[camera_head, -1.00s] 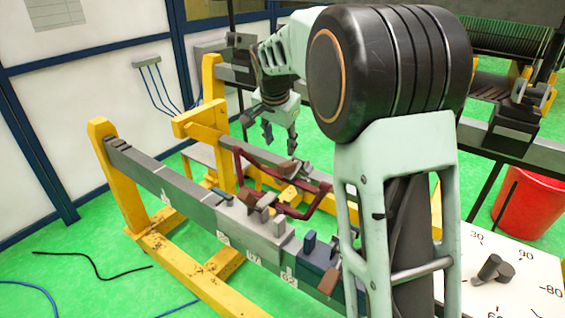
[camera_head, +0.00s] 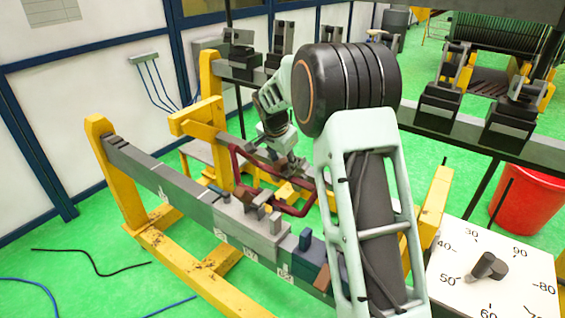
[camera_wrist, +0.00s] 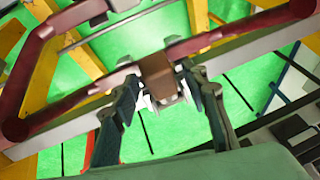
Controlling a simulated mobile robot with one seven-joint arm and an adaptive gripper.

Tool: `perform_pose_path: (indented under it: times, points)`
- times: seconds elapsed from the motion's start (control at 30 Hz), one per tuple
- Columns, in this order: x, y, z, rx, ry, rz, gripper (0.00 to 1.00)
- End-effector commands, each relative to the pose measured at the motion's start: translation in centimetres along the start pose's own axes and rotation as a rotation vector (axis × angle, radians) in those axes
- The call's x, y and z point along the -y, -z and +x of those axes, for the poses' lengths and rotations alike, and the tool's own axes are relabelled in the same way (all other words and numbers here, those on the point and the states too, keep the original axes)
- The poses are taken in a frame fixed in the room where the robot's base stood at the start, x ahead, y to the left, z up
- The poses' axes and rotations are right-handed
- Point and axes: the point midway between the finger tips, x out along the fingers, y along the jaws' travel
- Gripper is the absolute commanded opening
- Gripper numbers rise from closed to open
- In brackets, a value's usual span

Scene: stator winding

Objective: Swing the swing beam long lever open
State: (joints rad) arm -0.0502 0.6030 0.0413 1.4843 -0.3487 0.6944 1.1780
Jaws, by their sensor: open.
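The dark red coil loop (camera_head: 243,172) lies across the fixture between the front grey beam (camera_head: 165,190) and the rear beam. It also shows in the wrist view (camera_wrist: 82,95). My gripper (camera_head: 291,168) is low at the rear beam, beside the coil. In the wrist view my gripper (camera_wrist: 160,80) is open, its two dark fingers either side of a brown block (camera_wrist: 155,68) with a grey metal piece (camera_wrist: 165,93) below. I cannot tell whether the fingers touch it. The long lever is not clearly distinguishable; this piece may belong to it. My arm hides part of the fixture.
Yellow posts (camera_head: 115,165) carry the beams. Small blocks (camera_head: 305,238) stand on the front beam. A white dial panel (camera_head: 510,275) is at lower right, with a red bucket (camera_head: 527,200) behind. Another dark beam with clamps (camera_head: 440,100) runs behind. Green floor is open at left.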

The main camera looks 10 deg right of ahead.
Motion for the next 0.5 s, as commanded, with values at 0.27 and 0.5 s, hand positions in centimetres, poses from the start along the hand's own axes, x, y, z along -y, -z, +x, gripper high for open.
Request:
perform_pose_path:
  times: [0.27,0.5]
  points:
    - [0.05,0.01,0.36,0.0,0.002,0.0,0.41]
    - [0.03,-0.01,0.35,0.0,0.001,0.0,0.21]
